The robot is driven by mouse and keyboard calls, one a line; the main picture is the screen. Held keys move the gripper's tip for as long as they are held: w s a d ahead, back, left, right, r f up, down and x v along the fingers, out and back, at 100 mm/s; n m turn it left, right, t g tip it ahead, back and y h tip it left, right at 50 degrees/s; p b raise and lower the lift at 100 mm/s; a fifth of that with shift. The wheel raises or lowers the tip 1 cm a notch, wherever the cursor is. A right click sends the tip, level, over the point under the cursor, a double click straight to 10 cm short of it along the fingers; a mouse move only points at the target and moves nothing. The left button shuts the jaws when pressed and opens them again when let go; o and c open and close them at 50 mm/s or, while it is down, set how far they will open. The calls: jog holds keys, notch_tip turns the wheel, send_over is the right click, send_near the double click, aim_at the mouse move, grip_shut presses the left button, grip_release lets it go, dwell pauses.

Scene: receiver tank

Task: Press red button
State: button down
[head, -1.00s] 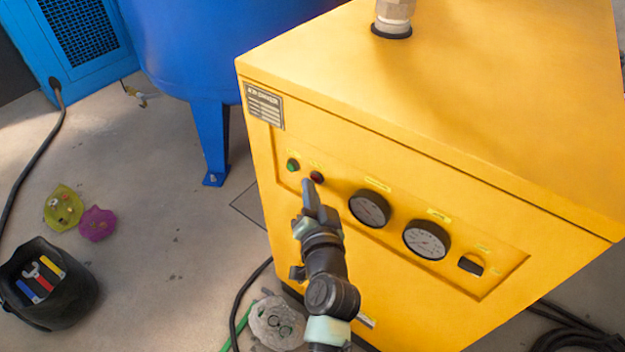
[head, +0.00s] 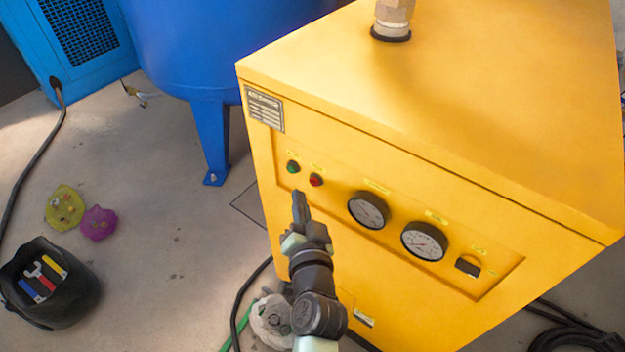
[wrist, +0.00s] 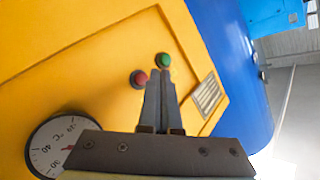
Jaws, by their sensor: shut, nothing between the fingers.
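The red button (head: 316,180) is on the recessed front panel of the yellow machine (head: 420,170), just right of the green button (head: 293,167). In the wrist view the red button (wrist: 139,78) shows just left of the fingers, and the green button (wrist: 163,60) is at their tips. My gripper (head: 299,195) is shut and empty. In the head view its fingertips are just below and left of the red button, with a gap in the picture. In the wrist view my gripper (wrist: 160,72) points toward the panel. I cannot tell how far the tips are from it.
Two round gauges (head: 368,209) and a black switch (head: 469,265) are on the panel to the right. A blue tank (head: 215,60) stands behind at left. A black bucket of tools (head: 75,290) and a black cable (head: 240,310) are on the floor.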

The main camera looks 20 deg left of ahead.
jog(key=s, duration=0.1)
jog(key=s+a+p, duration=0.1)
jog(key=s, duration=0.1)
jog(key=shift+s+a, duration=0.15)
jog(key=shift+s, duration=0.05)
dwell(0.7)
jog(key=n+t, duration=0.2)
jog(key=t, duration=0.1)
send_near(308, 128)
jog(key=w+a+r, duration=0.2)
jog(key=w+r, duration=0.1)
jog(key=r, duration=0.3)
jog(key=d+r+n+t, duration=0.1)
jog(key=d+r+t, duration=0.25)
jog(key=r, duration=0.95)
jog(key=s+d+r+t+h, duration=0.25)
jog(key=s+r, duration=0.25)
jog(key=r, duration=0.3)
jog(key=s+d+r+t+h, duration=0.2)
jog(key=s+d+r, duration=0.25)
jog(key=r, duration=0.45)
jog(key=s+d+r+t+h, duration=0.25)
jog(key=s+r, duration=0.25)
jog(key=r, duration=0.3)
notch_tip(308, 128, up, 14)
jog(key=p, duration=1.5)
jog(key=shift+w+m+g, duration=0.3)
jog(key=shift+g, duration=0.15)
